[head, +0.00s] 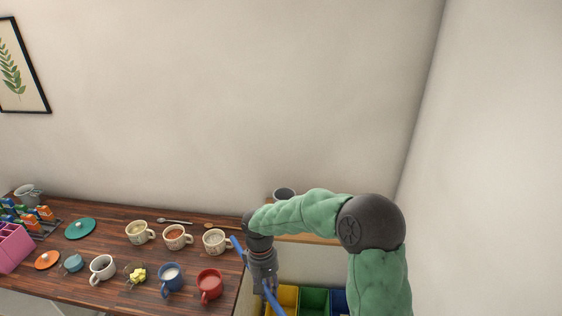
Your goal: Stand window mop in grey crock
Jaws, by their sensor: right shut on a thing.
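My right gripper (265,284) is at the bottom centre, just off the right edge of the wooden table. It is shut on a slanted blue stick, which I take for the window mop (237,245). The stick runs from upper left to lower right through the gripper, and its lower end leaves the picture. The mop's head cannot be made out. A grey crock (284,191) stands behind my right arm against the wall. Only its rim and dark inside show; my green forearm hides the rest. The mop is apart from it. My left gripper is not in view.
The dark wooden table (205,301) holds several cups and mugs, a teal lid (80,229), spoons and a pink box (12,248). A wooden ledge (308,239) lies behind my arm. Yellow, green and blue bins (314,299) sit below.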

